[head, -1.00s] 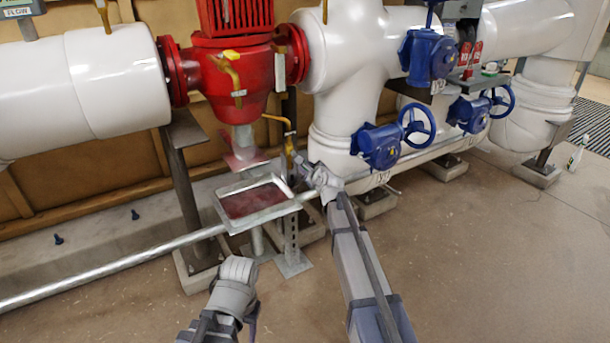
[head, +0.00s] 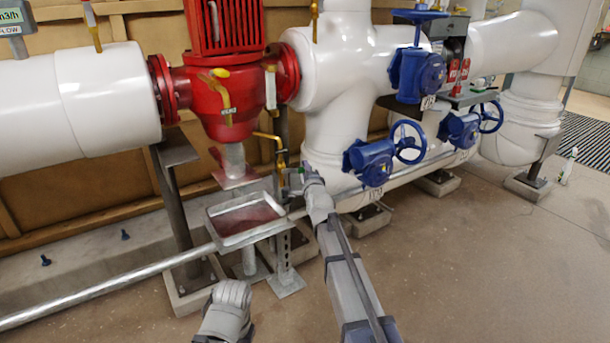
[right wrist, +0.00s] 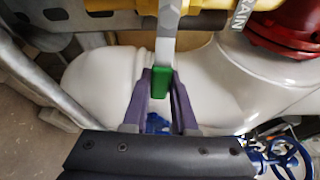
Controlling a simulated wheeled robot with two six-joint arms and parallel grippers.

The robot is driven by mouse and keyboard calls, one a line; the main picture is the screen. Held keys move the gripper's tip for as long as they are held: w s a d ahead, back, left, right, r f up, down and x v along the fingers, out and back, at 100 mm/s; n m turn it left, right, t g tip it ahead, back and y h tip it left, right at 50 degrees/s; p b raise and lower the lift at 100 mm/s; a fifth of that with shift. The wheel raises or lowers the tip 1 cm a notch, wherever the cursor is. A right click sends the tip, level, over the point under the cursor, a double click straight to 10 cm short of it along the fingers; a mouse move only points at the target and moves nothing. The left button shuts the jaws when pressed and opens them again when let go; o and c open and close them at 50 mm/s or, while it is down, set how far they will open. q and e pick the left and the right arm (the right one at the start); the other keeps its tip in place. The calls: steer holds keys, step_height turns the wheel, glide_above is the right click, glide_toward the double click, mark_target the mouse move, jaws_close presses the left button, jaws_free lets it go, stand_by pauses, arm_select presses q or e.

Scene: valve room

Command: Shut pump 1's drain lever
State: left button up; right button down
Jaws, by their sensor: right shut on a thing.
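The drain lever is a flat grey metal handle (right wrist: 166,45) with a green grip (right wrist: 161,84) at its end. It joins a yellow pipe (right wrist: 215,4) whose lettering is partly cut off in the right wrist view. My right gripper (right wrist: 160,76) is shut on the green grip, one purple-grey finger on each side. In the head view the right gripper (head: 296,178) is beside the yellow drain pipe (head: 280,153), below the red pump 1 (head: 228,95); the lever is too small there to read its angle. My left gripper (head: 228,310) is low in the head view, its fingers not clear.
A metal drip tray (head: 214,222) with a reddish bottom stands left of the right gripper. A long grey pipe (head: 110,287) runs along the floor side. Blue handwheel valves (head: 370,160) and white pipes (head: 340,125) are close on the right. The floor in front is clear.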

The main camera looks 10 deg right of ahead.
steer(key=shift+r+n, duration=0.35)
steer(key=shift+n, duration=0.15)
steer(key=shift+r, duration=0.1)
steer(key=c, duration=0.7)
jaws_free()
steer(key=s, duration=0.7)
steer(key=shift+s+a, duration=0.2)
steer(key=shift+s, duration=0.2)
